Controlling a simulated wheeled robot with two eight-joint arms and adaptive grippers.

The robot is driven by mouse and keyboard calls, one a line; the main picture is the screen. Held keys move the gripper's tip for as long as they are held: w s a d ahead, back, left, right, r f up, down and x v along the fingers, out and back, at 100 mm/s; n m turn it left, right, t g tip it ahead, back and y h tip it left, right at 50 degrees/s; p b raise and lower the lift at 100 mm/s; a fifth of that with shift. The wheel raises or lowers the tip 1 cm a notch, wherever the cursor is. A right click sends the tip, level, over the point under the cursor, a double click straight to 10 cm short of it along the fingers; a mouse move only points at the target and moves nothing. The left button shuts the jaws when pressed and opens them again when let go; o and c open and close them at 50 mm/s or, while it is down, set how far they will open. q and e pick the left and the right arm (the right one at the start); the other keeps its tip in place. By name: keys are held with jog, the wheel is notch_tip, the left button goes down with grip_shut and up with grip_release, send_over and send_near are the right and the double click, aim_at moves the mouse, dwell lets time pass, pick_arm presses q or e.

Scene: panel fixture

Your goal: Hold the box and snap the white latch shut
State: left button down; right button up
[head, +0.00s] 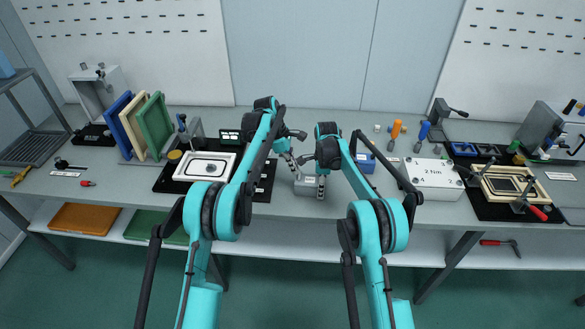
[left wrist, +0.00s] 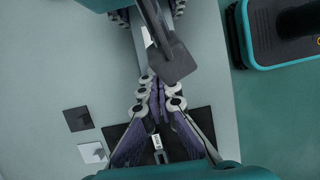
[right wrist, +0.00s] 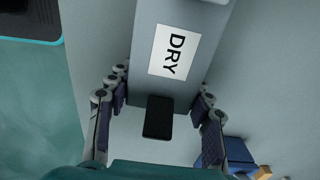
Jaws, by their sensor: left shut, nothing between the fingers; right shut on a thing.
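A small grey box (head: 308,187) stands on the bench between my arms. My right gripper (head: 321,183) is shut on it; the right wrist view shows a finger on each side of the box (right wrist: 190,95), with a white DRY label on top. A black flap (right wrist: 158,118) lies at the box's near end. My left gripper (head: 294,163) is shut and empty beside the box. In the left wrist view its fingertips (left wrist: 157,84) are together just below a dark grey flap (left wrist: 171,62); I cannot tell whether they touch it. No white latch shows clearly.
A black mat (head: 264,192) with a white-framed panel (head: 205,167) lies to the left. A blue block (head: 366,163) stands behind my right arm. A white box (head: 432,178) and a clamped cream frame (head: 511,184) stand to the right. The bench front edge is close.

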pick_arm(q)
jog(key=shift+r, duration=0.1)
dwell(0.6)
jog(key=shift+r, duration=0.75)
jog(key=a+v, duration=0.1)
jog(key=v, duration=1)
jog(key=shift+a, duration=0.35)
jog(key=shift+f, duration=0.1)
